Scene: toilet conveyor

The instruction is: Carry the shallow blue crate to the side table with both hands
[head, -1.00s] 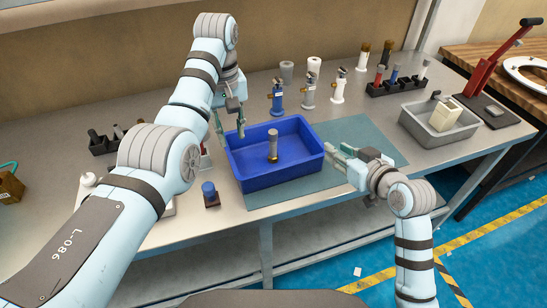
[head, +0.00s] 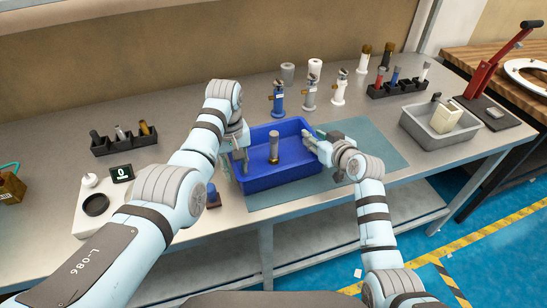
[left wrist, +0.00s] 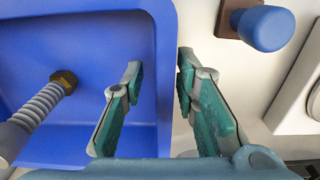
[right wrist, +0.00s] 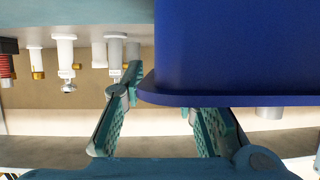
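The shallow blue crate (head: 285,179) stands on a teal mat on the grey bench, with one grey cylindrical part with a brass end (head: 274,147) inside. My left gripper (head: 238,163) is at the crate's left wall. In the left wrist view its open fingers (left wrist: 157,85) straddle that wall, one inside and one outside. My right gripper (head: 309,141) is at the crate's right wall. In the right wrist view its fingers (right wrist: 163,95) are apart on either side of the crate's rim, partly hidden by it. A wooden-topped table (head: 481,58) stands at the right.
Several upright valves (head: 310,93) stand behind the crate. A grey bin with a white block (head: 412,124) is to the right. A blue-capped part (head: 212,194) and a white scale (head: 86,211) stand left of the crate. A red lever press (head: 487,67) is at the bench's right end.

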